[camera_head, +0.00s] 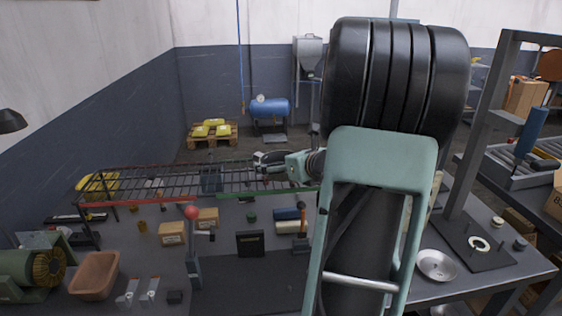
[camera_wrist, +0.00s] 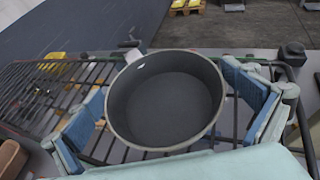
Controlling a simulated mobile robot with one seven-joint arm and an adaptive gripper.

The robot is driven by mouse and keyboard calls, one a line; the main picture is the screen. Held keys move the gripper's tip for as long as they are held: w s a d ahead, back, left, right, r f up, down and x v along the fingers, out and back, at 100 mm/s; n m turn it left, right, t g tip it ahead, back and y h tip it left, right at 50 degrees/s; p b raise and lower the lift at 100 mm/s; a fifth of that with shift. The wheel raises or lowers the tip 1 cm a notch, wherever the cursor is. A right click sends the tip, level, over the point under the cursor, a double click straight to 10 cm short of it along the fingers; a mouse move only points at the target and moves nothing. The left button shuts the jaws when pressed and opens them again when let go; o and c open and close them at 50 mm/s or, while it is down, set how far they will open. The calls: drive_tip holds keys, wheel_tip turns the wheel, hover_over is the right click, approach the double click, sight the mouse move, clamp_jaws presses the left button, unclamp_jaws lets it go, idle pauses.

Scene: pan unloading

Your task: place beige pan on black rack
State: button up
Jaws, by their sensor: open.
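The pan (camera_wrist: 168,100) has a dark grey inside and a pale rim. It sits over the bars of the black rack (camera_wrist: 45,95) in the wrist view; whether it touches them is hard to tell. A short pale piece, perhaps its handle, shows at its far left edge. My gripper (camera_wrist: 166,84) is open, with one blue-padded finger on each side of the pan and small gaps. In the camera_head view the black rack (camera_head: 150,183) spans the workbench, and my gripper (camera_head: 276,163) is at its right end. The pan is small and mostly hidden there.
Below the rack stand cardboard boxes (camera_head: 172,233), a red-knobbed lever (camera_head: 191,212) and a terracotta tray (camera_head: 95,275). A metal bowl (camera_head: 437,265) lies at the right. The rack's left and middle bars look mostly clear. My arm hides much of the right side.

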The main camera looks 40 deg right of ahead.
drive_tip(key=shift+r, duration=0.1)
drive_tip(key=shift+s+r, duration=0.15)
drive_tip(key=v, duration=1.1)
drive_tip(key=shift+s, duration=0.3)
drive_tip(key=shift+a, duration=0.15)
